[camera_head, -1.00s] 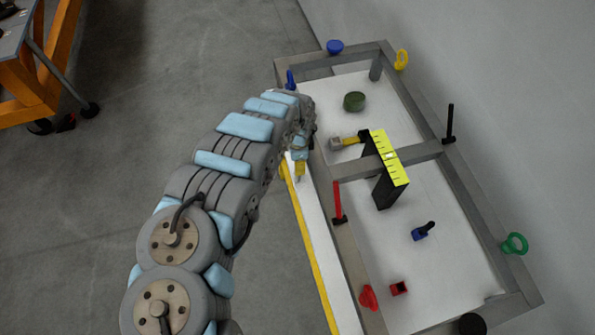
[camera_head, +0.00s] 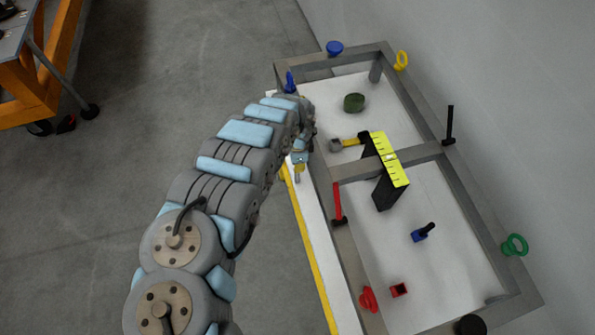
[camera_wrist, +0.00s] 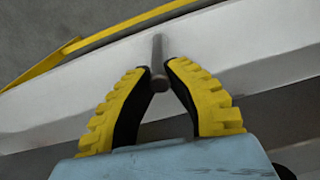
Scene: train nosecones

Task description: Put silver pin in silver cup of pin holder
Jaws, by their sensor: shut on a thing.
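The silver pin (camera_wrist: 158,60) is a thin grey rod with a rounder near end. In the wrist view it stands out between the tips of my gripper (camera_wrist: 160,76), whose yellow-backed, black-lined fingers are shut on it. In the head view my gripper (camera_head: 298,172) is small, over the white ledge at the frame's left side. A black stand with a yellow marked top (camera_head: 391,160) straddles the middle crossbar. I cannot tell whether it is the pin holder, and I cannot make out a silver cup.
A grey frame (camera_head: 452,180) surrounds white panels. A green cylinder (camera_head: 354,102), a hammer-like yellow-grey piece (camera_head: 348,144), a red upright rod (camera_head: 338,203), a blue piece (camera_head: 423,232) and a red block (camera_head: 400,290) stand inside or along it. A wall rises at right.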

